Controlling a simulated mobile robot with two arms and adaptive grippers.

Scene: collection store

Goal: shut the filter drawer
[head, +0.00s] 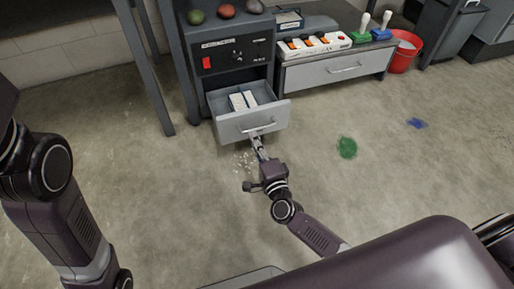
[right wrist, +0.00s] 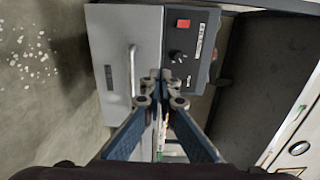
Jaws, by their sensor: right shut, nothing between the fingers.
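The filter drawer (head: 229,126) is the light grey drawer under the dark control panel of the cabinet. It stands pulled out, and white filter-like items (head: 242,100) lie inside. Its front has a bar handle (head: 259,127). My right gripper (head: 256,140) is shut and empty, with its fingertips at the lower part of the drawer front, just below the handle. In the right wrist view the shut fingertips (right wrist: 163,84) overlap the drawer, beside the handle (right wrist: 132,70); I cannot tell whether they touch. My left arm shows at the left, but its gripper is out of view.
The control panel (head: 234,57) has a red switch. A low cabinet (head: 330,70) with a power strip (head: 315,44) stands to the right, then a red bucket (head: 404,52). White bits (head: 243,161), a green patch (head: 347,148) and a blue patch (head: 417,123) mark the floor.

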